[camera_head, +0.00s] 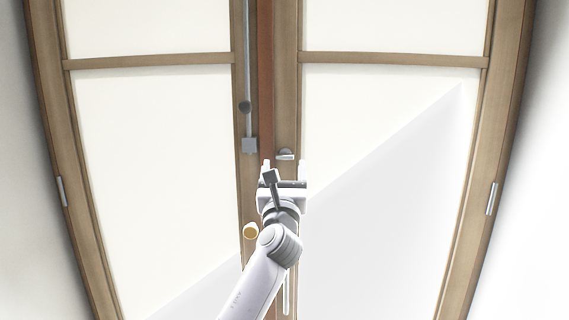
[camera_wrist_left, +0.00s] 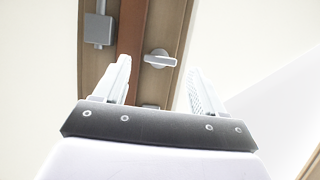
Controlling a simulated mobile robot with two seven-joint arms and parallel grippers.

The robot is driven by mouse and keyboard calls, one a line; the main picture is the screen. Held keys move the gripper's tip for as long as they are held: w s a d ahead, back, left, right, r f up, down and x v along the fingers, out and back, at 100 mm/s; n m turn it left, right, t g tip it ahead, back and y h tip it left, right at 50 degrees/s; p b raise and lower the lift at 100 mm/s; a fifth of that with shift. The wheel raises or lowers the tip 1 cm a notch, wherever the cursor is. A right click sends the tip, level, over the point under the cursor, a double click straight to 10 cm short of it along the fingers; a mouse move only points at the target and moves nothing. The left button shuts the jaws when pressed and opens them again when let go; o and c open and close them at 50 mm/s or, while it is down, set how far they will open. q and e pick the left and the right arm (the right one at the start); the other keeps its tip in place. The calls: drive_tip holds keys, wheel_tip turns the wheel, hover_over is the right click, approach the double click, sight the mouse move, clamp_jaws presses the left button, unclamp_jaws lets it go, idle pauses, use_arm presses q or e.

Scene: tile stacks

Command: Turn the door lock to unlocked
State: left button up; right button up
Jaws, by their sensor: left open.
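The door lock (camera_head: 285,154) is a small grey thumb-turn on the wooden middle stile of the double door. In the left wrist view the lock (camera_wrist_left: 160,59) shows its flat lever lying roughly level, on a round base. My left gripper (camera_head: 284,168) is just below the lock in the head view. In the left wrist view my left gripper (camera_wrist_left: 158,82) is open, with the lock seen between its two fingers and beyond them. Nothing is between the fingers, and they appear apart from the lock. My right gripper is not in view.
A grey vertical rod (camera_head: 248,75) ends in a square block (camera_head: 249,145) left of the lock; the block also shows in the wrist view (camera_wrist_left: 98,30). A round yellowish knob (camera_head: 251,231) sits lower down, beside my left arm. Pale door panels (camera_head: 150,150) lie either side.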

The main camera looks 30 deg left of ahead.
sight(285, 156)
use_arm(q)
drive_tip(key=shift+x, duration=1.4)
drive_tip(key=c, duration=1.1)
drive_tip(key=shift+o, duration=0.2)
drive_tip(key=shift+f, duration=0.1)
